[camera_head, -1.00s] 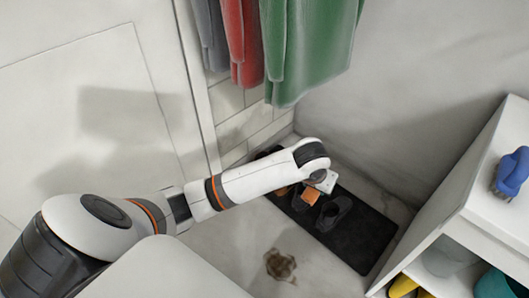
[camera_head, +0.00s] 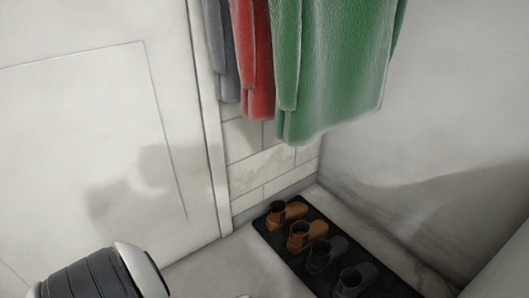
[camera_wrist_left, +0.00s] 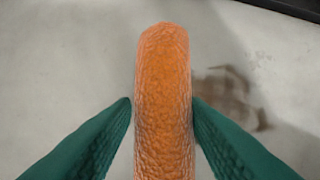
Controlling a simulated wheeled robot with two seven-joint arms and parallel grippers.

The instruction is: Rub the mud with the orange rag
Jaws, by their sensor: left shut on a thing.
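The orange rag (camera_wrist_left: 162,55) stands upright in the middle of the left wrist view, a rounded, rough-textured roll. My left gripper (camera_wrist_left: 162,108) is shut on it, one green finger pressing each side. The mud (camera_wrist_left: 232,95) is a faint brown smear on the pale floor just right of the rag in that view. The rag hides any part of the smear behind it. I cannot tell whether the rag touches the floor. The head view shows neither mud nor rag, only part of my left arm at the lower left. My right gripper is not in view.
A black mat (camera_head: 385,283) with brown and dark shoes (camera_head: 301,236) lies by the wall. Grey, red and green (camera_head: 330,70) garments hang above. A white door (camera_head: 90,150) is at the left. Floor around the mud looks clear.

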